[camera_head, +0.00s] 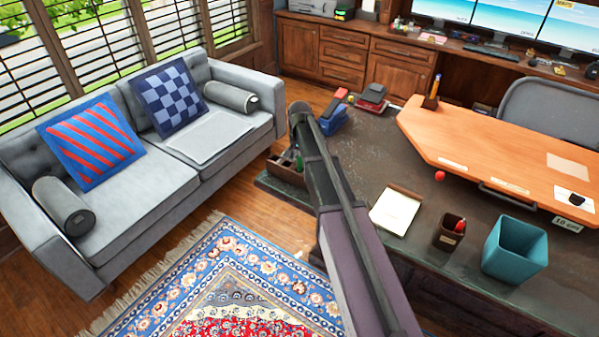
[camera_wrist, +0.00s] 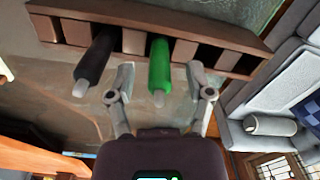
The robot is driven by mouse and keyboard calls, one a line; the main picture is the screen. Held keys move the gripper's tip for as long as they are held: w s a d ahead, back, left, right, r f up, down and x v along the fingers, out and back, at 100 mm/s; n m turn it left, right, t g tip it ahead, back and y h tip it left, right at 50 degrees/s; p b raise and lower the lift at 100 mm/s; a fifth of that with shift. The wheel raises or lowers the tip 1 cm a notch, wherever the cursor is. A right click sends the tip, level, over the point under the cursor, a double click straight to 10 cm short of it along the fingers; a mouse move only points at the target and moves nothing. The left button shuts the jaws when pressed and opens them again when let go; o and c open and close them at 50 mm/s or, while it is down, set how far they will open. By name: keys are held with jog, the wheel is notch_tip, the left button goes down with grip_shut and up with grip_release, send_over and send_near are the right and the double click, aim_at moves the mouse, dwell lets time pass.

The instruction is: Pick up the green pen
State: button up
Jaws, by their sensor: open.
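The green pen (camera_wrist: 160,66) shows in the wrist view, standing out of a slot in a brown wooden holder (camera_wrist: 235,35). My gripper (camera_wrist: 161,78) is open, with one finger on each side of the pen and visible gaps between. I cannot tell whether the fingertips are level with the pen in depth. A black pen (camera_wrist: 96,60) stands in another slot, just left of the left finger. In the head view the holder (camera_head: 288,176) sits at the left end of the dark desk, partly behind my arm. My gripper is hidden there.
On the dark desk (camera_head: 345,150) are a notepad (camera_head: 395,210), a small brown cup (camera_head: 449,232), a teal bin (camera_head: 515,250) and a small red ball (camera_head: 439,176). A grey sofa (camera_head: 150,185) stands to the left.

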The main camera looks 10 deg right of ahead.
jog(key=shift+f, duration=0.35)
dwell(0.4)
grip_shut()
